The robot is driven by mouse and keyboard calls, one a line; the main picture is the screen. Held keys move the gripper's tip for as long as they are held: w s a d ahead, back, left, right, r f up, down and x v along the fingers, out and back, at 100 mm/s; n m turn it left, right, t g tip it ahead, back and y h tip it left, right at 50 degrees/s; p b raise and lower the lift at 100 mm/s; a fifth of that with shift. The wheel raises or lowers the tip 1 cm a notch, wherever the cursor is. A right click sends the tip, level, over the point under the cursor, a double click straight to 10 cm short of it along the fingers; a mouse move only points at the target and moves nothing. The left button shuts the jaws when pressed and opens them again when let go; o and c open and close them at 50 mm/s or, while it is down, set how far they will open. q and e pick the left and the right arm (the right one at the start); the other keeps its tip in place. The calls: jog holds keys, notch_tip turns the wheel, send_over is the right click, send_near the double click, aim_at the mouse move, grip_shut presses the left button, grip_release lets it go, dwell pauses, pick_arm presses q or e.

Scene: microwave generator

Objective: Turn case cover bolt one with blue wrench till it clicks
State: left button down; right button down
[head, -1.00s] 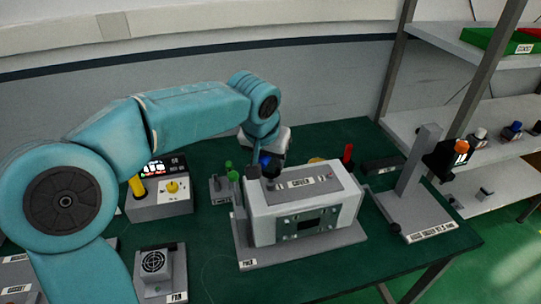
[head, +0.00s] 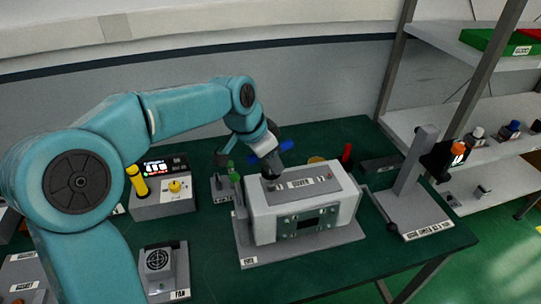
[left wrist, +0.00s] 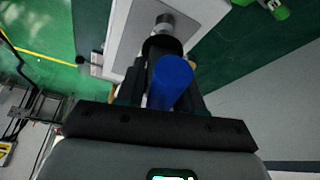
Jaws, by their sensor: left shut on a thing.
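My left gripper (head: 268,152) is shut on the blue wrench (head: 286,146) at the left end of the case cover. Blue shows on both sides of the gripper. In the left wrist view, the blue wrench (left wrist: 170,82) stands between the dark fingers (left wrist: 160,92), with a grey cylindrical bolt or socket end (left wrist: 165,24) beyond it. The case cover (head: 312,184) is a grey plate on top of a white case (head: 262,222). The contact between wrench and bolt one is hidden. My right gripper is not in view.
A control box (head: 160,198) with a yellow knob and a fan unit (head: 162,272) stand left. Green-capped parts (head: 231,170) are close to the case's left side. A red cylinder (head: 347,153) and a grey stand (head: 412,180) are right.

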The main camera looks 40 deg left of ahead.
pick_arm(q)
jog(key=shift+m, duration=0.3)
jog(key=shift+f+n+b, duration=0.1)
jog(key=shift+n+b, duration=0.2)
jog(key=shift+n, duration=0.3)
jog(key=n+y, duration=0.1)
jog(key=n, duration=0.2)
jog(key=shift+y+b, duration=0.3)
jog(key=shift+d+n+y+b, duration=0.1)
jog(key=shift+n+y+b, duration=0.3)
jog(key=shift+n, duration=0.6)
jog(key=shift+n+y+b, duration=0.3)
jog(key=shift+n+b, duration=0.1)
jog(key=shift+n, duration=1.1)
